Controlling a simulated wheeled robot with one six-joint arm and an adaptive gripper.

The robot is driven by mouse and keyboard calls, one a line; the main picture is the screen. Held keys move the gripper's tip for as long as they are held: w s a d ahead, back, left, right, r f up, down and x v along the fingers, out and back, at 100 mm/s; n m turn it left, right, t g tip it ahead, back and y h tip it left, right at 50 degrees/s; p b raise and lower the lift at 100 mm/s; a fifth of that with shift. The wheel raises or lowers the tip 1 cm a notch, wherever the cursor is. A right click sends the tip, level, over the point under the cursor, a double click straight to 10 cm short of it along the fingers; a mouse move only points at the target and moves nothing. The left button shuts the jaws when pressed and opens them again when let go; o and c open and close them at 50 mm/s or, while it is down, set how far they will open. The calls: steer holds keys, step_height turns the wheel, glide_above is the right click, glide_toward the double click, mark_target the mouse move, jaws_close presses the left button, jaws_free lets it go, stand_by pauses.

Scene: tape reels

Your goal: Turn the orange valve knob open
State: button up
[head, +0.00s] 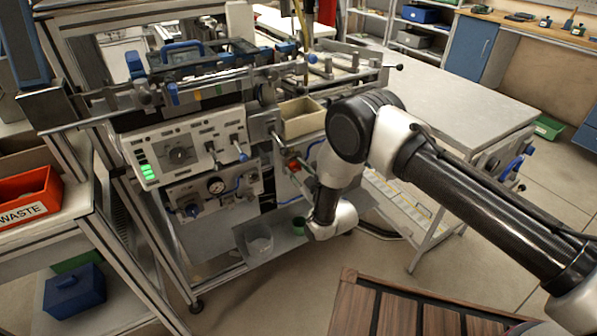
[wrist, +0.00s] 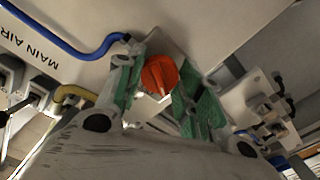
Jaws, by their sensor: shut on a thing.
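The orange valve knob (wrist: 160,75) is in the middle of the wrist view, on a pale panel. My gripper (wrist: 157,82) has its two green-padded fingers on either side of the knob, shut on it. A blue hose and the words MAIN AIR are on the panel to the left of the knob. In the head view, the orange-red knob (head: 293,165) shows small beside my arm. My gripper is mostly hidden there behind my own arm links.
A control panel (head: 185,150) with green lights and a gauge panel (head: 215,187) stand left of the arm. A grey worktable (head: 450,95) is at the right. A red WASTE bin (head: 28,197) is at the far left. A slatted wooden surface (head: 400,310) lies in front.

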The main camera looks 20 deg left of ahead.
steer(key=m, duration=1.1)
steer(key=shift+s+m, duration=0.1)
steer(key=shift+m, duration=0.3)
stand_by(0.3)
steer(key=o, duration=1)
steer(key=v, duration=1.2)
